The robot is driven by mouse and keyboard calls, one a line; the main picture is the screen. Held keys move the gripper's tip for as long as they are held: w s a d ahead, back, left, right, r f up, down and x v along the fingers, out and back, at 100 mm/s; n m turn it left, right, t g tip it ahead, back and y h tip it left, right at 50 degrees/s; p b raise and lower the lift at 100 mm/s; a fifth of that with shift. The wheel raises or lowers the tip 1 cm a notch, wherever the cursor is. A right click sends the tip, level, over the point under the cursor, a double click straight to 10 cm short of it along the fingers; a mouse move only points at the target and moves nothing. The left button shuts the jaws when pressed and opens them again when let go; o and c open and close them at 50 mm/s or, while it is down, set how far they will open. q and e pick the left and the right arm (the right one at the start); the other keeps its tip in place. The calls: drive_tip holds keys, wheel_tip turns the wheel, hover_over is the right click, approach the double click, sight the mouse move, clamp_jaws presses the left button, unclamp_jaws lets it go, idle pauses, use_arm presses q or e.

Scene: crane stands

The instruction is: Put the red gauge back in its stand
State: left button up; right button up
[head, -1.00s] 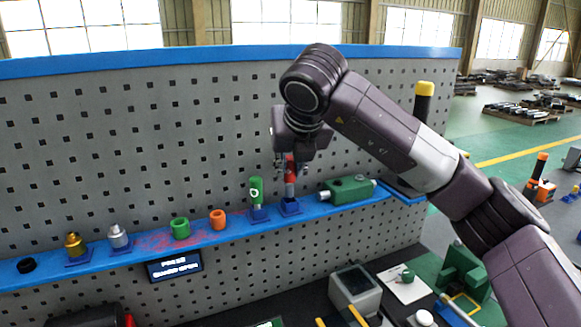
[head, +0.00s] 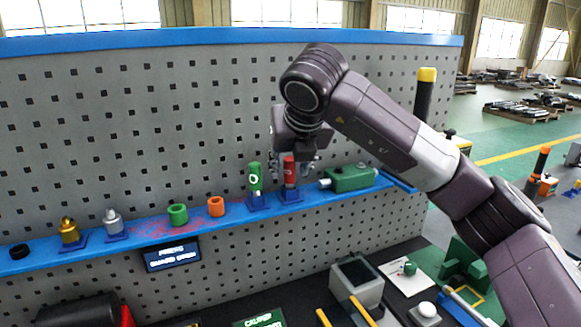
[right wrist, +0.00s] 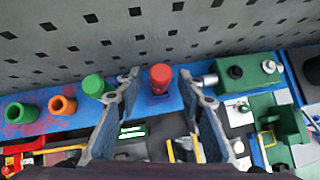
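The red gauge (head: 289,172) stands upright in a blue stand (head: 290,197) on the blue shelf. In the right wrist view the red gauge (right wrist: 161,76) shows from above, with the blue stand's base around its foot. My right gripper (head: 293,158) is over the shelf at the red gauge. In the right wrist view its two fingers (right wrist: 159,85) are spread, one on each side of the gauge, with visible gaps between. The gauge's lower end is hidden in the stand. My left gripper is not in view.
A green gauge (head: 255,178) stands in its own blue stand just left. A green housing (head: 350,178) lies close on the right. Orange (head: 216,206) and green (head: 178,214) rings sit farther left. The perforated panel (head: 150,120) rises behind the shelf.

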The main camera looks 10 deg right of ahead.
drive_tip(key=shift+r, duration=0.1)
idle(0.4)
drive_tip(key=shift+v, duration=2.5)
